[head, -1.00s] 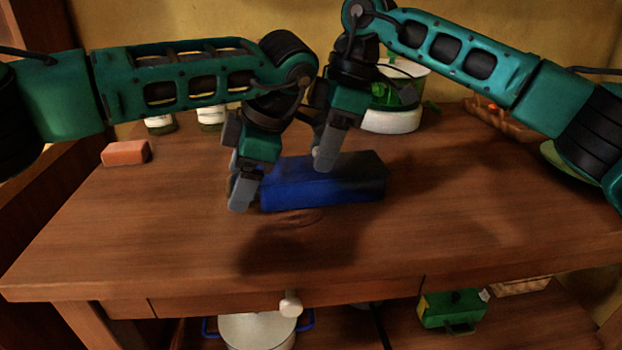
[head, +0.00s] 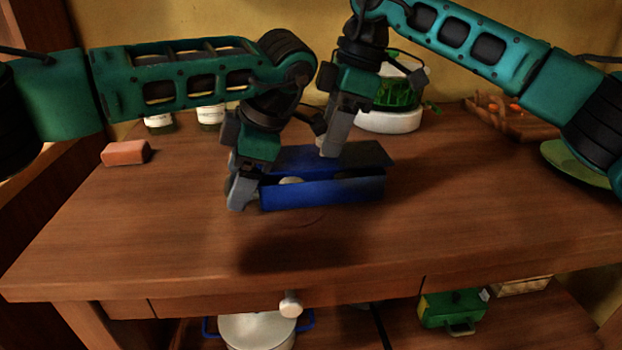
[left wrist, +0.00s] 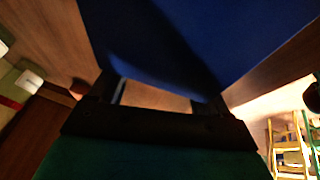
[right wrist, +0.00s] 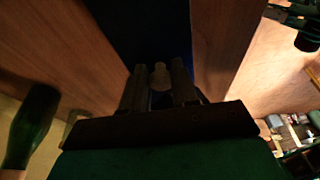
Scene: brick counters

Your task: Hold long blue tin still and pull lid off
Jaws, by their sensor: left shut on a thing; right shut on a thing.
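The long blue tin (head: 322,194) lies on the wooden table; it also fills the top of the left wrist view (left wrist: 200,35). My left gripper (head: 240,192) is shut on the tin's left end. The dark blue lid (head: 368,154) is raised at the back of the tin, with a gap between them along the front. My right gripper (head: 329,148) is shut on the lid's pale knob (right wrist: 160,76), between the fingers in the right wrist view. Something pale (head: 291,181) shows inside the tin; I cannot tell what it is.
An orange-brown block (head: 126,153) lies at the left. Jars (head: 210,117) and a white round container (head: 390,121) stand at the back. A brown tray (head: 512,118) and a green plate (head: 575,165) are at the right. The table's front is clear.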

